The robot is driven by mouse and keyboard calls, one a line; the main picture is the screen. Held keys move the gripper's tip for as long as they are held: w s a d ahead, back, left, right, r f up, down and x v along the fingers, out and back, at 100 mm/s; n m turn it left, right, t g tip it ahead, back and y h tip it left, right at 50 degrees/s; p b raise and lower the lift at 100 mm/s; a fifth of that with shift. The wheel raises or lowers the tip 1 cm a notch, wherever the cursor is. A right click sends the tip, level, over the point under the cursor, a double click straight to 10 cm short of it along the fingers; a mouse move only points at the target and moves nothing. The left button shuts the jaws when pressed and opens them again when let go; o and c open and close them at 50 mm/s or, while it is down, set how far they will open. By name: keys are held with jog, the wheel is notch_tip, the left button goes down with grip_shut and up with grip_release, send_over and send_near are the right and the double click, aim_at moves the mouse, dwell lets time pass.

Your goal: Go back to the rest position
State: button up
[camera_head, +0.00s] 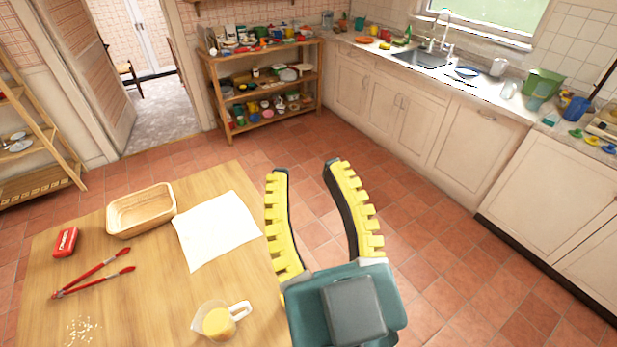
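My gripper (307,170) is at the lower middle of the head view, with yellow toothed fingers on a teal and grey body. The fingers are spread apart with nothing between them, and red floor tiles show through the gap. It is just right of the wooden table (185,300), partly in front of the table's right edge. No object touches the fingers.
On the table are a wicker basket (141,208), white paper (215,228), a red packet (66,241), red tongs (92,274) and a measuring jug (219,320). A counter (440,80) lines the right; a full shelf (262,85) stands behind. The tiled floor (420,235) between is clear.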

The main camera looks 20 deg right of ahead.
notch_tip(320, 180, up, 27)
jog(key=p, duration=2.7)
